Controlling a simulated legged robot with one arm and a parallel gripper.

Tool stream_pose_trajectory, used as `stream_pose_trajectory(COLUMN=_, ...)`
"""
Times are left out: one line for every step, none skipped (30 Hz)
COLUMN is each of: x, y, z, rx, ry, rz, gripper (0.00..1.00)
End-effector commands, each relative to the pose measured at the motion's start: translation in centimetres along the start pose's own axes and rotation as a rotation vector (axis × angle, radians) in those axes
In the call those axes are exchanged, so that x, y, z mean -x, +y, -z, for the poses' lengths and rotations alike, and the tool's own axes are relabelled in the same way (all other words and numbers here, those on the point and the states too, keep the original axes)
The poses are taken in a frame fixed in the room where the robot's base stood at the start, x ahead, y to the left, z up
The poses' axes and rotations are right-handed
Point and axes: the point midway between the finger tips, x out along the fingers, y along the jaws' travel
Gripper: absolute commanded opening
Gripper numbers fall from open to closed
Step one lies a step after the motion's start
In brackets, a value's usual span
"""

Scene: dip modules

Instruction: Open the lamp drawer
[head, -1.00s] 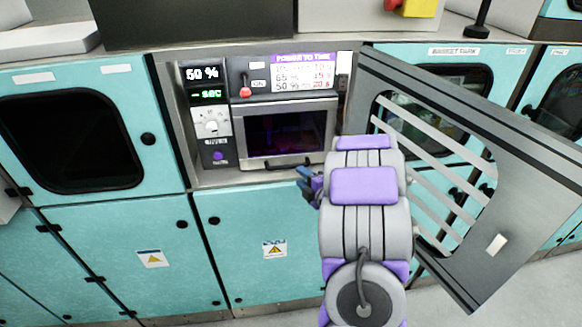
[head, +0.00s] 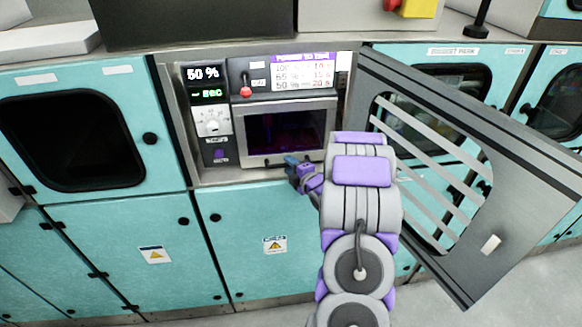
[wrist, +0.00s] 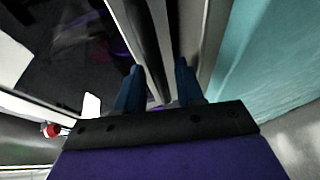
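The lamp drawer (head: 240,128) has a grey metal front with a dark window and sits in the panel under the power table. It looks shut. Its bar handle (head: 262,163) runs along the bottom edge of the front. My gripper (head: 291,161) is at the right part of this handle, with my arm covering the area to its right. In the wrist view the two blue fingers (wrist: 158,82) are apart, and a grey bar (wrist: 146,45) runs between them. I cannot tell whether the fingers touch it.
A large grey door with a slatted window (head: 470,170) stands open on the right, close beside my arm. A red-tipped switch (head: 246,91) and a dial (head: 211,122) are left of and above the drawer. Teal cabinet doors (head: 245,240) lie below.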

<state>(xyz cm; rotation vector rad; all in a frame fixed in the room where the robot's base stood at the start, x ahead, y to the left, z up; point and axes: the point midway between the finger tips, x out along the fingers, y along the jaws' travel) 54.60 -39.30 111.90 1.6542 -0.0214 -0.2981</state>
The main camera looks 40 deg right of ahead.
Motion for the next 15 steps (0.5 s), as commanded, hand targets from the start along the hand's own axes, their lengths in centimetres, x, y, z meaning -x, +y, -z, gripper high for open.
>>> stream_pose_trajectory(x=0.0, y=-0.01, z=0.0, rx=0.0, ry=0.0, rz=0.0, gripper=0.32)
stream_pose_trajectory(x=0.01, y=-0.01, z=0.0, rx=0.0, ry=0.0, rz=0.0, gripper=0.29)
stream_pose_trajectory(x=0.01, y=-0.01, z=0.0, rx=0.0, ry=0.0, rz=0.0, gripper=0.25)
stream_pose_trajectory(x=0.01, y=-0.01, z=0.01, rx=0.0, ry=0.0, rz=0.0, gripper=0.23)
stream_pose_trajectory(x=0.01, y=-0.01, z=0.0, rx=0.0, ry=0.0, rz=0.0, gripper=0.2)
stream_pose_trajectory(x=0.01, y=-0.01, z=0.0, rx=0.0, ry=0.0, rz=0.0, gripper=0.16)
stream_pose_trajectory(x=0.01, y=-0.02, z=0.01, rx=0.0, ry=0.0, rz=0.0, gripper=0.13)
stream_pose_trajectory(x=0.01, y=-0.03, z=0.0, rx=0.0, ry=0.0, rz=0.001, gripper=0.1)
stream_pose_trajectory(x=0.01, y=-0.04, z=0.01, rx=0.0, ry=0.0, rz=0.001, gripper=0.06)
stream_pose_trajectory(x=0.01, y=-0.06, z=0.01, rx=0.0, ry=0.0, rz=0.001, gripper=0.03)
stream_pose_trajectory(x=0.0, y=-0.07, z=0.0, rx=-0.001, ry=0.0, rz=0.001, gripper=0.01)
stream_pose_trajectory(x=0.0, y=-0.09, z=0.0, rx=-0.001, ry=0.0, rz=0.002, gripper=0.0)
stream_pose_trajectory(x=-0.01, y=-0.1, z=0.0, rx=-0.001, ry=0.0, rz=0.002, gripper=0.0)
stream_pose_trajectory(x=-0.01, y=-0.1, z=0.0, rx=-0.001, ry=0.0, rz=0.002, gripper=0.0)
stream_pose_trajectory(x=-0.01, y=-0.12, z=0.0, rx=-0.001, ry=0.0, rz=0.002, gripper=0.0)
